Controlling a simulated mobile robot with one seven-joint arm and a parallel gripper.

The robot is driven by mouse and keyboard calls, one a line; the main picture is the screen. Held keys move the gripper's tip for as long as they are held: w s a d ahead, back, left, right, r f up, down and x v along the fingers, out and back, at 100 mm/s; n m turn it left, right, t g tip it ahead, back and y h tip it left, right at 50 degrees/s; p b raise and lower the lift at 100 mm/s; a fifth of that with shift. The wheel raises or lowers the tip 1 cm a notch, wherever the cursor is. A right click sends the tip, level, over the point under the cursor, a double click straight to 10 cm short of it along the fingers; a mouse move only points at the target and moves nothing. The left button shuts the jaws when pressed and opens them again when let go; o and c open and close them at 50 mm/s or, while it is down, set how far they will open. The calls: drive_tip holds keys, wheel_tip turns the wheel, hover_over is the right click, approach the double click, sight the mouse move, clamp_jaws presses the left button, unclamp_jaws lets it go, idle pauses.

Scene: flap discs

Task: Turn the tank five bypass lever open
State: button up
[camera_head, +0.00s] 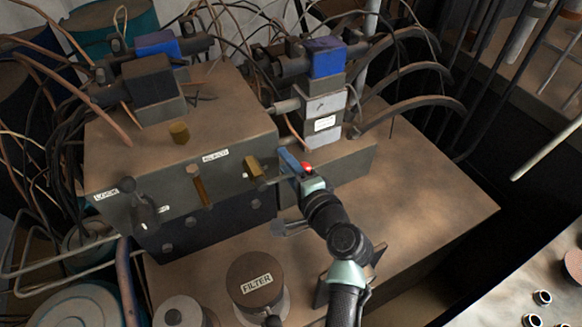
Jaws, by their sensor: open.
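A hydraulic block (110,170) carries levers on its front face. A brass lever (199,186) hangs down near the middle. A second, shorter brass lever (256,172) sticks out near the right end, and a dark lever (143,203) is at the left. No readable label names tank five, so I cannot tell which lever is the bypass. My gripper (289,162) is open at the right end of the block, close to the short brass lever. I cannot tell whether they touch. My arm partly hides the surface there.
A filter canister (255,283) stands in front, left of my arm. Hoses (410,105) and a blue-capped valve (326,60) rise behind. The brown tank top (430,205) is clear to the right of my arm. A white-edged bench (490,285) is at the lower right.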

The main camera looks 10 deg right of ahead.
drive_tip(key=b+v, duration=0.1)
drive_tip(key=v, duration=1.2)
drive_tip(key=shift+b, duration=0.3)
drive_tip(key=w+a+r+n+t+h, duration=0.1)
drive_tip(key=w+a+r+n+t, duration=0.15)
drive_tip(key=r, duration=0.55)
drive_tip(key=w+a+r+n+t+h, duration=0.1)
drive_tip(key=r+n, duration=0.3)
drive_tip(key=r, duration=0.4)
drive_tip(key=w+a+r+n+t, duration=0.1)
drive_tip(key=w+r+n, duration=0.15)
drive_tip(key=r, duration=0.65)
drive_tip(key=s+a+r+n+t+h, duration=0.1)
drive_tip(key=s+r+n+t, duration=0.1)
drive_tip(key=s+r, duration=0.2)
drive_tip(key=s+a+r+n+t+h, duration=0.1)
drive_tip(key=s+a+r+t, duration=0.1)
drive_tip(key=r, duration=0.9)
drive_tip(key=s+a+r+n+t, duration=0.2)
drive_tip(key=s+r+t, duration=0.2)
drive_tip(key=s+r, duration=0.2)
wheel_tip(320, 180, up, 2)
drive_tip(key=shift+s+r+n+h, duration=0.1)
drive_tip(key=shift+s+n+h, duration=0.2)
drive_tip(key=shift+h, duration=0.1)
drive_tip(key=shift+a, duration=0.25)
